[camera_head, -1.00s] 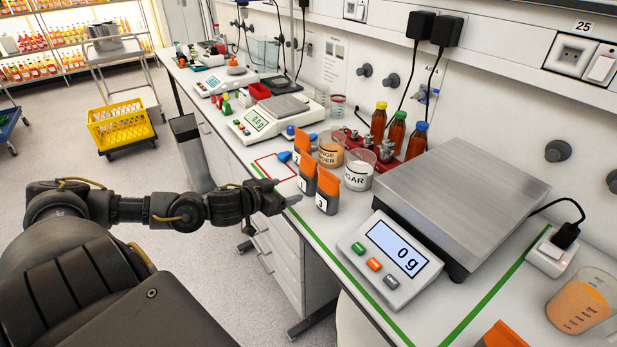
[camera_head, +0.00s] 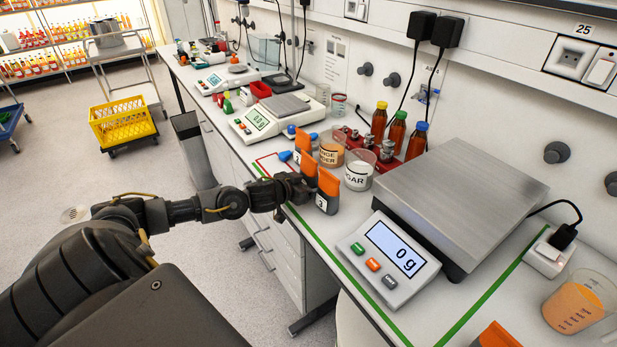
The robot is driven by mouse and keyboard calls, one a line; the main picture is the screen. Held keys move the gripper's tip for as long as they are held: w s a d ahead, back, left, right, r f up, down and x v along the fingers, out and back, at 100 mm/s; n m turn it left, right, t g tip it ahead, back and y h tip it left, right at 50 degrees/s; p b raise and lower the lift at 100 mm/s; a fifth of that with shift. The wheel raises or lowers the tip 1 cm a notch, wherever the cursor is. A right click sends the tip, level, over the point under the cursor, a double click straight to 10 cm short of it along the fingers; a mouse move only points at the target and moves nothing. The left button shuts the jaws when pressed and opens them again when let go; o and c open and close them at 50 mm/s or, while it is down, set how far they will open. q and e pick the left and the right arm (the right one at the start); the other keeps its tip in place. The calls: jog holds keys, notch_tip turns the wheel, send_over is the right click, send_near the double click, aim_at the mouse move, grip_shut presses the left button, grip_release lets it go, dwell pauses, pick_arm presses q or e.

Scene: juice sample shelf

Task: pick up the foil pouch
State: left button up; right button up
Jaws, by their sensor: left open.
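Three foil pouches with orange tops and dark grey lower parts stand upright in a close row at the bench's front edge. The pouch marked 3 (camera_head: 327,190) is nearest, with a middle pouch (camera_head: 308,163) behind it and the pouch marked 2 (camera_head: 299,149) farthest. My left gripper (camera_head: 303,187) is open, low at the middle pouch and close to the left side of pouch 3. It hides the middle pouch's lower part. I cannot tell whether its fingers are around that pouch or only beside it. My right gripper is not in view.
A beaker of orange powder (camera_head: 332,150) and a beaker of sugar (camera_head: 359,171) stand just behind the pouches. A large scale (camera_head: 460,200) reading 0 g is to the right. Brown bottles (camera_head: 396,133) stand in a red rack. An orange-topped object (camera_head: 497,336) is at the lower right.

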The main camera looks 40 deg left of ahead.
pick_arm(q)
jog(key=shift+w+f, duration=0.15)
jog(key=shift+w, duration=0.2)
jog(key=shift+c, duration=0.3)
jog(key=c, duration=0.8)
jog(key=shift+c, duration=0.2)
notch_tip(320, 180, up, 18)
jog(key=shift+r+p, duration=0.1)
jog(key=shift+p, duration=0.5)
